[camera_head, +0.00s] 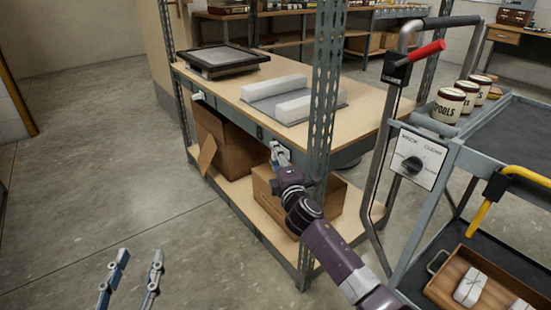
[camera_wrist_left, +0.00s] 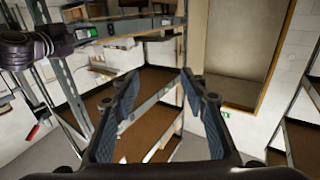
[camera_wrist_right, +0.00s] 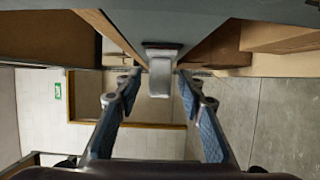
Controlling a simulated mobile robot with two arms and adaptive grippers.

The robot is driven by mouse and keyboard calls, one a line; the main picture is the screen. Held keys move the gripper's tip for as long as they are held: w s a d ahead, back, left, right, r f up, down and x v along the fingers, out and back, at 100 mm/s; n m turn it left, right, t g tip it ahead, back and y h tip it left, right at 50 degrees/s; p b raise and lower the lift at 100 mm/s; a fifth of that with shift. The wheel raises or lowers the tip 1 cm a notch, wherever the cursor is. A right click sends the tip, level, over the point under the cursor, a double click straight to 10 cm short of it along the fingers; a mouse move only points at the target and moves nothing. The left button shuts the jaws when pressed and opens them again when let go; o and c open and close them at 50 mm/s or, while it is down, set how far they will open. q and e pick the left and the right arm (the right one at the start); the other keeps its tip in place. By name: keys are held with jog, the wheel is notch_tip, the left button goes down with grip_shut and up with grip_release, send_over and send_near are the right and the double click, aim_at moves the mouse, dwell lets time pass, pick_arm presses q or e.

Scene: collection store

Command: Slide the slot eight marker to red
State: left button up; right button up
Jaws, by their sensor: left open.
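In the right wrist view a pale grey tab on a dark mount (camera_wrist_right: 160,72) sticks out from the shelf's edge; it may be the slot marker, but no slot number or red shows. My right gripper (camera_wrist_right: 158,98) is open, with one finger on each side of the tab and visible gaps between. In the head view my right gripper (camera_head: 278,152) is at the front edge of the shelf (camera_head: 225,88); the tab cannot be made out there. A small white piece (camera_head: 197,96) sits further left on that edge. My left gripper (camera_head: 133,275) is open and empty above the floor.
On the shelf top are a dark framed tray (camera_head: 222,58) and white blocks on a grey pad (camera_head: 290,97). Cardboard boxes (camera_head: 228,140) stand below. A metal upright (camera_head: 322,100) is close to my right arm. A cart (camera_head: 455,165) stands at the right. Floor at left is clear.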

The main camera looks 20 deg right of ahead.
jog(key=shift+c, duration=0.4)
grip_shut()
